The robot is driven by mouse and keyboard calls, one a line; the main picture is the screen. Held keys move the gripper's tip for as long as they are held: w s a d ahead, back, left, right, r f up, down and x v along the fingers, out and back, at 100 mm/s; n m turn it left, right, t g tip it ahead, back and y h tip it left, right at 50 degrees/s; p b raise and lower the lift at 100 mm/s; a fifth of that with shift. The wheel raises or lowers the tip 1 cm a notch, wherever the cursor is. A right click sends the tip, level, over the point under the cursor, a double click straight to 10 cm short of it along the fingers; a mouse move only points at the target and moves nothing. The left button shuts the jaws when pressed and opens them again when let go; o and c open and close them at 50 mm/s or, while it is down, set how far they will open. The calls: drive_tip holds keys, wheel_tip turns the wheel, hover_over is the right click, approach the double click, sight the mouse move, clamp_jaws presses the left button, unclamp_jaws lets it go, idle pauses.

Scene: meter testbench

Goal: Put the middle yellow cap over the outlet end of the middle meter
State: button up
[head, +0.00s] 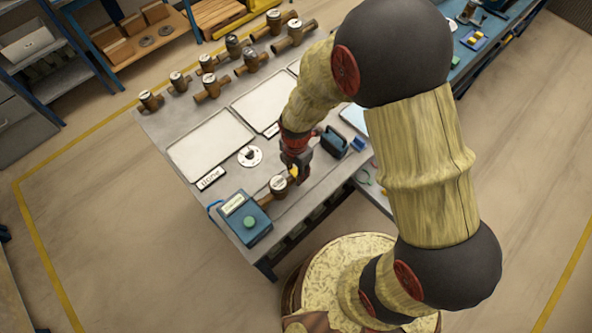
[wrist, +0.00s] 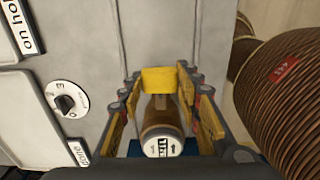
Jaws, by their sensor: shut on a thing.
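The meter (head: 279,185) is a brass body with a white round dial, lying at the blue test fixture near the table's front edge. In the wrist view the meter (wrist: 160,125) lies between my fingers, dial towards the camera. The yellow cap (wrist: 158,79) is between my fingertips, in line with the meter's far end; it also shows as a small yellow patch in the head view (head: 293,171). My gripper (wrist: 160,85) is shut on the cap. I cannot tell whether the cap is around the outlet end or just against it. My gripper (head: 294,168) hides part of that end.
The blue fixture (head: 245,219) with a green button stands at the near left corner. A round dial switch (head: 250,156) and two pale trays (head: 210,145) lie beyond. Several brass meters stand along the back. A dark blue item (head: 334,141) is right of my gripper.

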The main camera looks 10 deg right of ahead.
drive_tip(key=o, duration=0.8)
drive_tip(key=o, duration=0.5)
drive_tip(key=shift+c, duration=0.2)
drive_tip(key=shift+o, duration=0.8)
drive_tip(key=shift+r, duration=0.15)
drive_tip(key=shift+r+p, duration=2.5)
drive_tip(key=shift+r, duration=0.9)
